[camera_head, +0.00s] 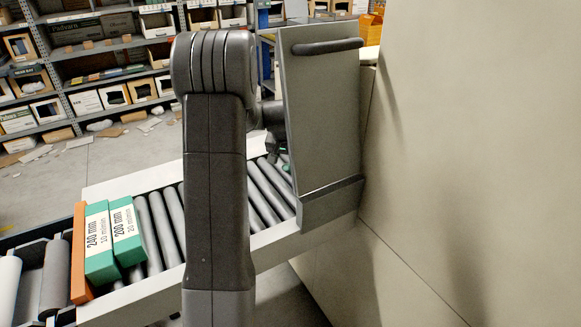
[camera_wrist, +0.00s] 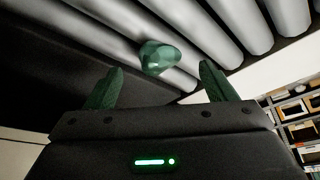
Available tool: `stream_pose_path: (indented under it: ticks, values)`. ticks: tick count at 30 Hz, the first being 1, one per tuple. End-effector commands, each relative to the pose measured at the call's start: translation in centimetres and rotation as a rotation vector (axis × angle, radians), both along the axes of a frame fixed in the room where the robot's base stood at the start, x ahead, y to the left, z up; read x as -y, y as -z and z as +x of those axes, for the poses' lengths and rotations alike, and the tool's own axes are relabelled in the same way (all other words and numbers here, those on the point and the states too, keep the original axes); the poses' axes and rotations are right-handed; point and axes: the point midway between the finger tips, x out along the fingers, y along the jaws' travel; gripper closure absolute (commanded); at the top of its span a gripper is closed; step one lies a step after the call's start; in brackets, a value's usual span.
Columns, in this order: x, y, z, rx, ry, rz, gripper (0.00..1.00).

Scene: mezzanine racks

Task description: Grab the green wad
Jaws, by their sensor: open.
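The green wad (camera_wrist: 158,55) is a small crumpled lump lying on the grey rollers in the wrist view. My gripper (camera_wrist: 161,68) has its two dark green fingers spread wide, with the wad showing between and just beyond their tips. I see no contact between the fingers and the wad. In the head view my arm hides much of the area, and only small green bits show by the upright grey panel. I cannot tell there whether they are wad or fingers.
The roller conveyor (camera_head: 262,192) runs under my arm. An upright grey panel (camera_head: 322,115) with a handle stands close to my gripper. Two green-and-white boxes (camera_head: 128,231) lie at the conveyor's near left, beside an orange board (camera_head: 79,255). Stocked shelves (camera_head: 110,60) stand behind.

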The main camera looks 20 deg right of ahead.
Motion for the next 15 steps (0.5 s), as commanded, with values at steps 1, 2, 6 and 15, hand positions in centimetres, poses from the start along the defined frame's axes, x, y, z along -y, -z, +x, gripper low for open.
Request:
stream_pose_path:
  ticks: [1, 2, 6, 15]
  values:
    - [0.1, 0.7, 0.2, -0.004, 0.000, 0.002, 0.23]
    - [0.1, 1.1, 0.3, -0.004, 0.000, 0.002, 0.23]
    - [0.5, 2.6, 0.8, -0.002, 0.000, 0.001, 0.23]
    - [0.7, 3.2, 1.0, -0.001, 0.000, 0.001, 0.23]
